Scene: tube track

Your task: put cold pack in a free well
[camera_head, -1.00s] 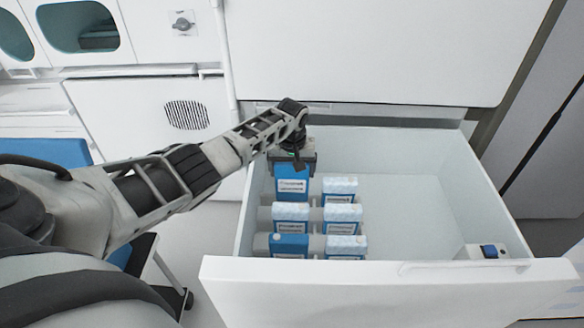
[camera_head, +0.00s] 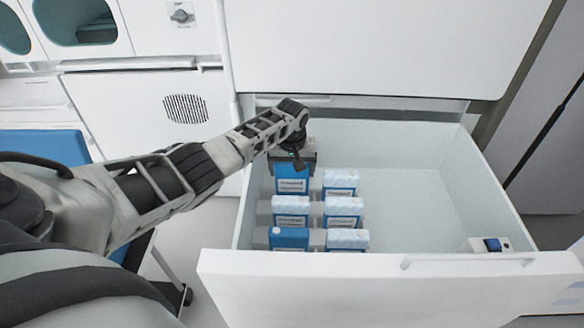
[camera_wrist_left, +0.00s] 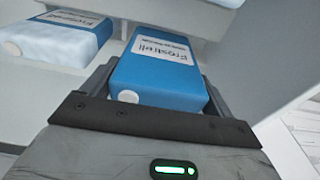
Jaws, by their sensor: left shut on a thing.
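My left gripper (camera_head: 296,160) reaches over the open drawer and is shut on a blue cold pack (camera_head: 291,180) with a white label. The pack is upright at the far left position of the rack (camera_head: 263,207). In the left wrist view the same pack (camera_wrist_left: 160,75) sits between the two fingers, its label reading "Frostwell". I cannot tell whether its base rests fully in a well. A frosted white-topped pack (camera_wrist_left: 60,40) stands beside it there. My right gripper is not in view.
Other packs stand in two columns: frosted ones at right (camera_head: 341,180), (camera_head: 343,206), (camera_head: 347,238), one frosted at middle left (camera_head: 290,204), and a blue one (camera_head: 289,240) at near left. The drawer's right side is bare, except for a small blue-topped switch box (camera_head: 491,245).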

